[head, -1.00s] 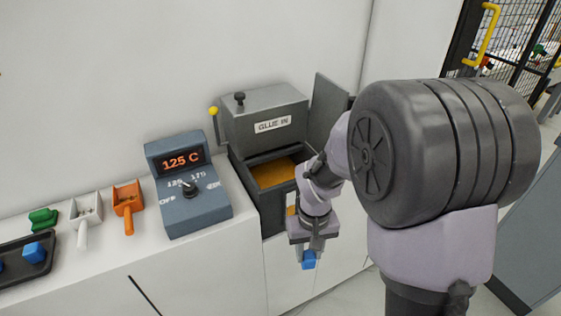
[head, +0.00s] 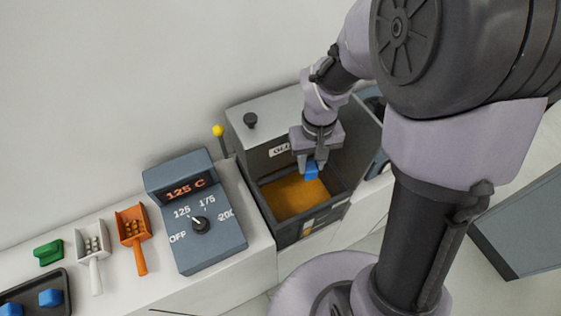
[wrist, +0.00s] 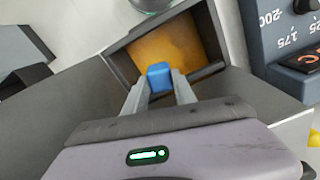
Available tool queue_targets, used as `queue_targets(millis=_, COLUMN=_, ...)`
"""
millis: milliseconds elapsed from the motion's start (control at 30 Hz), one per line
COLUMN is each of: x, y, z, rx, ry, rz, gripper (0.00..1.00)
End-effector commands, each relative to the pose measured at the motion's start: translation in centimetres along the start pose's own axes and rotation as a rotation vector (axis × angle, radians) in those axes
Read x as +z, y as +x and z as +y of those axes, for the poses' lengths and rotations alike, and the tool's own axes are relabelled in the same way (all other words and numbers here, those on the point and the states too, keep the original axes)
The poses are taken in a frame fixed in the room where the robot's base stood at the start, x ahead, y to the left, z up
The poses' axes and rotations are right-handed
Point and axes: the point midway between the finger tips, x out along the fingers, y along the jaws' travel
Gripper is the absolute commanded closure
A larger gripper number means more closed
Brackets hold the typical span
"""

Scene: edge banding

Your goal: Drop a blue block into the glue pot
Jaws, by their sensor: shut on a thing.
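The glue pot (head: 297,200) is an open, dark rectangular well with amber glue at its bottom, below a grey housing with a label. My gripper (head: 312,168) points down over the pot and is shut on a blue block (head: 311,173). In the head view the block is above the right back part of the opening. In the wrist view the blue block (wrist: 159,76) sits between the fingertips, with the amber glue (wrist: 168,52) behind it. The arm partly hides the label and the back of the pot.
A control box (head: 195,213) with a dial and a 125 C display stands left of the pot. Orange (head: 133,232) and white (head: 93,248) scoops, a green piece (head: 48,252) and a dark tray (head: 63,282) with blue blocks lie further left. A yellow-knobbed lever (head: 218,131) rises beside the housing.

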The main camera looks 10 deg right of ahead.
Motion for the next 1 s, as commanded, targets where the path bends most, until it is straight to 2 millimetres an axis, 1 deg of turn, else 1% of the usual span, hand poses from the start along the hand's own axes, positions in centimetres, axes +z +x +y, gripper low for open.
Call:
queue_targets(millis=67, x=0.0, y=0.3, z=0.0, rx=0.000, ry=0.000, rz=0.000, gripper=1.00)
queue_targets(millis=167, x=0.0, y=1.2, z=0.0, rx=0.000, ry=0.000, rz=0.000, gripper=1.00)
queue_targets(millis=400, x=0.0, y=5.1, z=0.0, rx=0.000, ry=0.000, rz=-0.001, gripper=1.00)
queue_targets(millis=500, x=0.0, y=6.1, z=0.0, rx=0.000, ry=0.000, rz=0.000, gripper=1.00)
queue_targets(millis=733, x=0.0, y=6.0, z=0.0, rx=0.000, ry=0.000, rz=0.000, gripper=1.00)
queue_targets(millis=767, x=0.0, y=6.0, z=0.0, rx=0.000, ry=0.000, rz=0.000, gripper=0.66)
queue_targets(millis=800, x=0.0, y=5.9, z=0.0, rx=0.000, ry=0.000, rz=0.000, gripper=0.58)
queue_targets(millis=867, x=0.0, y=5.9, z=0.0, rx=0.000, ry=0.000, rz=0.000, gripper=0.47)
queue_targets(millis=900, x=0.0, y=5.9, z=0.0, rx=0.000, ry=0.000, rz=0.000, gripper=0.43)
queue_targets(millis=1000, x=0.0, y=6.0, z=0.0, rx=0.000, ry=0.000, rz=0.000, gripper=0.43)
